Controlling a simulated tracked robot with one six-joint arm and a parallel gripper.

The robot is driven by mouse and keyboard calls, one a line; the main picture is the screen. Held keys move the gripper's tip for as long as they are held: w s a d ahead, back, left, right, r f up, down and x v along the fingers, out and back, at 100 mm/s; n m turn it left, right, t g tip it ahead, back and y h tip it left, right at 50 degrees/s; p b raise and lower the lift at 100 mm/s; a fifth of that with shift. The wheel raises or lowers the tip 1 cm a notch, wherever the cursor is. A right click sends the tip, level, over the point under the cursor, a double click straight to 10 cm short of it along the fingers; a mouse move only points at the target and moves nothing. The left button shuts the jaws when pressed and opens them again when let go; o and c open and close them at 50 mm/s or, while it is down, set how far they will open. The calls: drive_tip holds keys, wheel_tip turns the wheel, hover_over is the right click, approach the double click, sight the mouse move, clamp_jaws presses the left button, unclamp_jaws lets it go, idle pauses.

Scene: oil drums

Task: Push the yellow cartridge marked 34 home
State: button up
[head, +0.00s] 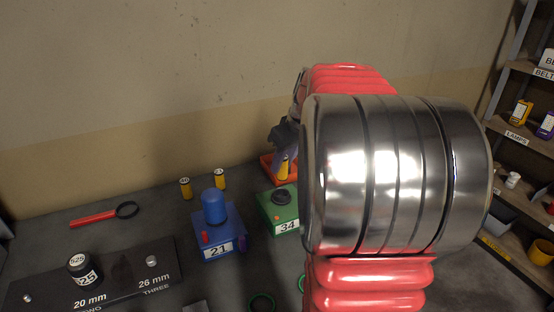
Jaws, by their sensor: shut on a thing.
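My gripper (283,150) is dark and sits behind my arm, low over an orange-red block or tray (267,165) near the wall. It is shut on a yellow cartridge (284,170), which stands roughly upright there. Its marking cannot be read, and whether it is seated in the orange-red piece cannot be told. A green block marked 34 (277,210) with a black round top is just in front of it. Two more yellow cartridges with dark-marked white tops stand upright to the left, one farther left (185,189) and one nearer the blue block (220,180).
A blue block marked 21 (220,240) carries a blue cylinder. A black size plate (115,278) with a black 25 piece (82,268) is front left. A red-handled ring tool (95,217) lies behind it. A green ring (262,303) lies in front. Shelves (520,135) stand right.

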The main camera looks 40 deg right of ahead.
sight(282, 178)
drive_tip(key=shift+a+f, duration=0.1)
drive_tip(key=shift+a, duration=0.05)
drive_tip(key=shift+f, duration=1.35)
drive_tip(key=shift+f, duration=0.15)
drive_tip(key=shift+f, duration=0.6)
drive_tip(key=shift+f, duration=0.3)
drive_tip(key=shift+f, duration=0.35)
drive_tip(key=shift+s+f, duration=0.1)
drive_tip(key=shift+f, duration=1.15)
idle(1.3)
